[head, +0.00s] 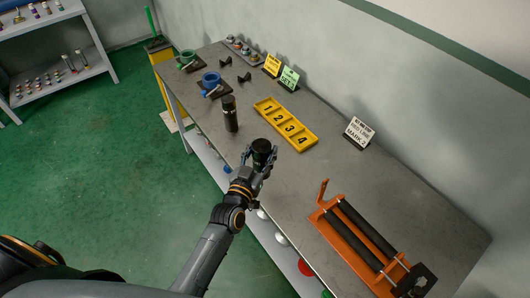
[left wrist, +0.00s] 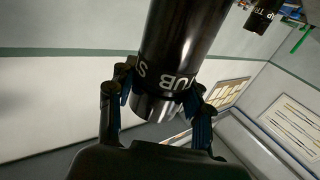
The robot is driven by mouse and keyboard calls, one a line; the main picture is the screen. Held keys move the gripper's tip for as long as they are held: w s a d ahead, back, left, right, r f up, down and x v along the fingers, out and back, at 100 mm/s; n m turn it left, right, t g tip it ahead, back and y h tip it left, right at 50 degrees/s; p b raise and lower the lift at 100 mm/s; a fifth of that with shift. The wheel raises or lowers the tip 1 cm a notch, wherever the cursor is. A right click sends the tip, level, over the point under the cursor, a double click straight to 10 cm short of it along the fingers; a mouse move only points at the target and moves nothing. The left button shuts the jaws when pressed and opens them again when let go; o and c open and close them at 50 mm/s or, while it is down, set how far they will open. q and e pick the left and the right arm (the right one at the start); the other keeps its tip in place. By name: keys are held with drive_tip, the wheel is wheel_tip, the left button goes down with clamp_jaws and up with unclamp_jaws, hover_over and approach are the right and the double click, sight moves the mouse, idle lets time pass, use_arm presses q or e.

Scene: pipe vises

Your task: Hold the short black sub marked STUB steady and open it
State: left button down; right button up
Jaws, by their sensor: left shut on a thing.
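The short black sub marked STUB (head: 262,149) is in my left gripper (head: 263,163), held near the bench's front edge in the head view. In the left wrist view the sub (left wrist: 187,38) shows white letters, partly cut by the fingers, and a bare metal end. The gripper's two fingers (left wrist: 165,95) are shut on it, one on each side. Whether the sub touches the bench is hard to tell. My right gripper is not in view.
A taller black cylinder (head: 230,114) stands upright on the bench (head: 345,187). Beyond are a yellow numbered tray (head: 262,104), a blue vise (head: 211,80) and a green vise (head: 187,57). An orange stand with dark rollers (head: 319,217) lies at right. Bare bench lies between tray and stand.

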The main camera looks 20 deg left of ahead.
use_arm(q)
drive_tip(key=w+a+f+b, duration=0.4)
drive_tip(key=w+f+b, duration=0.8)
drive_tip(key=b, duration=0.7)
drive_tip(key=shift+w+f, duration=0.35)
drive_tip(key=shift+w, duration=0.2)
drive_tip(key=shift+f, duration=0.25)
drive_tip(key=c, duration=0.6)
unclamp_jaws()
